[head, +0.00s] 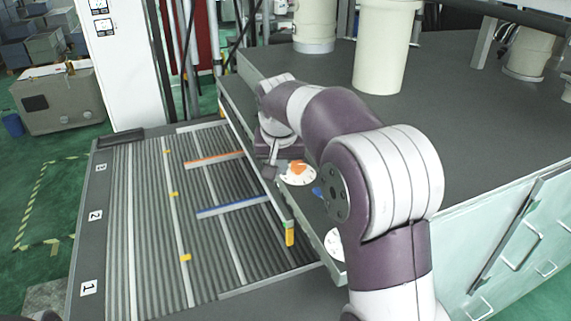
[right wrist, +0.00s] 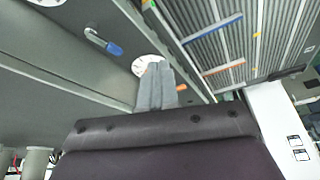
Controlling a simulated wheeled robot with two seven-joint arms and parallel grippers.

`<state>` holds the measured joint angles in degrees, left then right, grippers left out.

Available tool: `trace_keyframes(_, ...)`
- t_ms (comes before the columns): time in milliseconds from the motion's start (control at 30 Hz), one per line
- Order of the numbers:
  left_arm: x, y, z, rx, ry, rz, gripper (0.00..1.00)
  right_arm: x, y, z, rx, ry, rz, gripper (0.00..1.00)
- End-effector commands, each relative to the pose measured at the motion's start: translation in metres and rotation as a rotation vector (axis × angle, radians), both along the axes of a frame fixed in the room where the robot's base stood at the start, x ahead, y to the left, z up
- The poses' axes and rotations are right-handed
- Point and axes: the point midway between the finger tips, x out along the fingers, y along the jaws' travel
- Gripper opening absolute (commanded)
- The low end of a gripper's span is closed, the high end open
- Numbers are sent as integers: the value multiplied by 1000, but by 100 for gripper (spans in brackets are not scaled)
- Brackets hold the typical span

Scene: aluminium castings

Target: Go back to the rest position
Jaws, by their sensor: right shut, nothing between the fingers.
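My right arm comes up from the bottom right of the head view and reaches over the edge of the dark worktop. My right gripper (head: 270,173) is small and partly hidden behind its own wrist, beside a shelf below the worktop. In the right wrist view its two grey fingers (right wrist: 156,87) are together with nothing between them. Beyond the fingertips is a white disc (right wrist: 146,63); in the head view a white disc (head: 289,178) with an orange patch lies close right of the gripper. My left gripper is not in view.
A blue-handled item (right wrist: 104,42) lies on the shelf. A ribbed grey bed (head: 150,230) with numbers and orange and blue strips lies left. Cream cylinders (head: 383,50) stand on the dark worktop (head: 480,110). A white post (head: 125,70) stands behind the bed.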

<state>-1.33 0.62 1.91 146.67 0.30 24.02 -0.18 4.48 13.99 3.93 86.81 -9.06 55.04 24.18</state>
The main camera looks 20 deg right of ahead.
Motion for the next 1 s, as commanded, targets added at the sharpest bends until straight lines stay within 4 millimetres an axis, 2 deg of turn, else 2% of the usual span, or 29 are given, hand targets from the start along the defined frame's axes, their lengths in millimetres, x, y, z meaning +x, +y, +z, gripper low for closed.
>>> trace_keyframes(367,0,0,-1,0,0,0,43,0,0,-1,0,0,1,0)
trace_keyframes(433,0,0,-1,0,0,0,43,5,0,1,-13,-21,43,0)
trace_keyframes(467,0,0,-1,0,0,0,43,5,3,-9,-17,-21,82,0)
trace_keyframes(533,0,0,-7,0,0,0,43,-12,10,-50,-14,16,167,0)
trace_keyframes(567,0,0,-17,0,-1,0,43,-24,16,-76,-10,34,203,0)
trace_keyframes(600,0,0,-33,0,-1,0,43,-42,23,-111,-4,59,250,0)
trace_keyframes(667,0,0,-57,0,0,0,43,-76,35,-163,7,97,316,0)
trace_keyframes(700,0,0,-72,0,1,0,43,-100,41,-195,15,125,352,0)
trace_keyframes(800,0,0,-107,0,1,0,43,-158,55,-260,35,186,413,0)
trace_keyframes(900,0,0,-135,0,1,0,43,-205,62,-305,53,241,436,0)
trace_keyframes(1000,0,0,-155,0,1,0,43,-226,67,-328,59,267,447,0)
